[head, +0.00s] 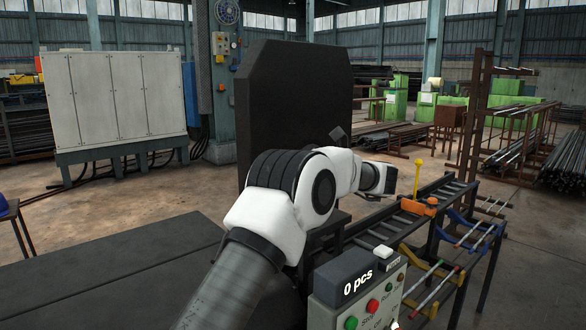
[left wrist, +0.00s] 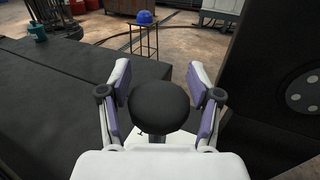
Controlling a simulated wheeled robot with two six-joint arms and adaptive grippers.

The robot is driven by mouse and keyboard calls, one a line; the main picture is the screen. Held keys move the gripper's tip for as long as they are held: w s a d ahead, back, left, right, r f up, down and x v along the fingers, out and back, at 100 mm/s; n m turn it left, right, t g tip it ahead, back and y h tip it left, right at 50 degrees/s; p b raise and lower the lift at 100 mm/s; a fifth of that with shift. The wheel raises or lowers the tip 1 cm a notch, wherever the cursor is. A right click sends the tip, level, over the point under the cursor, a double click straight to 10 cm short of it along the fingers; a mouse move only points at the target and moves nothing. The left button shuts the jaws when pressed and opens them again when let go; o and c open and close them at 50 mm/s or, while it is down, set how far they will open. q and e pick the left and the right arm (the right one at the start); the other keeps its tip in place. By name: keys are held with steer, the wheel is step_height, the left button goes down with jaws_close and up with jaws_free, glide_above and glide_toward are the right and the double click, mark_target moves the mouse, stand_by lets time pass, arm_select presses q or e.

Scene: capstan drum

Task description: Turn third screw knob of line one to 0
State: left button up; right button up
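In the left wrist view my left gripper (left wrist: 159,75) has its two purple-padded fingers spread on either side of a round black knob (left wrist: 160,106). A gap shows between the knob and the right finger; whether the left finger touches it, I cannot tell. No number or marking shows on this knob, so its line and place in a row cannot be read. In the head view my white arm crosses the middle and hides what lies behind it, and my left gripper's fingers cannot be made out. My right gripper is in neither view.
A tall black plate (head: 292,105) stands behind my arm. A control box (head: 352,305) reading "0 pcs" stands at the front. A rail (head: 452,190) with an orange block (head: 418,206) and yellow-topped lever (head: 419,164) runs right. A dark platform (head: 110,270) lies left. A blue helmet (left wrist: 145,17) sits beyond.

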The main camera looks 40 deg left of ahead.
arm_select(q)
steer(key=shift+d, duration=0.15)
steer(key=v, duration=1.2)
steer(key=shift+w, duration=0.1)
